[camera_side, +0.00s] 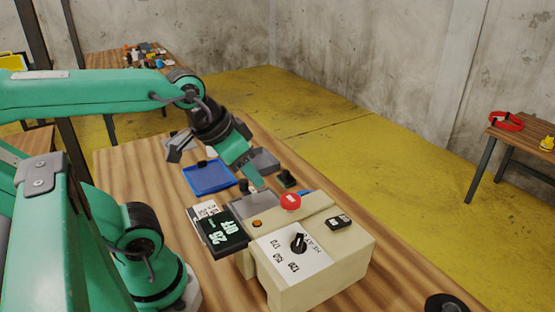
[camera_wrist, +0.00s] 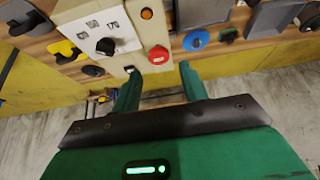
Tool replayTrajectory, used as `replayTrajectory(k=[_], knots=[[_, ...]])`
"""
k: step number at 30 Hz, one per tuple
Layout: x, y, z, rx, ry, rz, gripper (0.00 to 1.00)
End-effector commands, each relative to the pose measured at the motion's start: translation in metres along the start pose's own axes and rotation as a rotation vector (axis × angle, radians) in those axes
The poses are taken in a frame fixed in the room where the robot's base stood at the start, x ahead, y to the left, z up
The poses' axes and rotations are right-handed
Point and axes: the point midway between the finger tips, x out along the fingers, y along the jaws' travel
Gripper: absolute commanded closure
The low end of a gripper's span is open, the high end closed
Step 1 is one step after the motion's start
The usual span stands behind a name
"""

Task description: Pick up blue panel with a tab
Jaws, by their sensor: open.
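A blue panel (camera_side: 209,178) lies flat on the wooden table in the side view, left of my gripper (camera_side: 257,184), with a small dark piece by its far edge that may be its tab. My gripper is apart from it and points down near the beige control box. In the wrist view, my gripper (camera_wrist: 160,78) is open, with two green fingers apart and nothing between them. A round blue piece (camera_wrist: 196,40) with a dark middle lies beside the box in that view. I cannot tell whether the large blue panel shows there.
The beige box (camera_side: 320,270) carries a red button (camera_side: 290,201), an orange button and a black dial. A dark panel with green lettering (camera_side: 222,237) is beside it. Grey plates (camera_side: 263,161) and small black pieces lie behind. The table's front right is mostly clear.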

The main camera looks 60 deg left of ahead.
Motion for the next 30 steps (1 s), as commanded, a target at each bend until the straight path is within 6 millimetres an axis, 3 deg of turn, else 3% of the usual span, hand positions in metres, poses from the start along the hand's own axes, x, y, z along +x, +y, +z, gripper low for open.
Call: replayTrajectory(k=[11,17,23,30], knots=[[0.000,-0.001,-0.001,0.000,-0.002,-0.002,0.64],[0.002,-0.011,-0.011,0.001,-0.022,-0.020,0.64],[0.008,-0.035,-0.034,0.007,-0.070,-0.056,0.64],[0.022,-0.083,-0.064,0.016,-0.146,-0.096,0.64]])
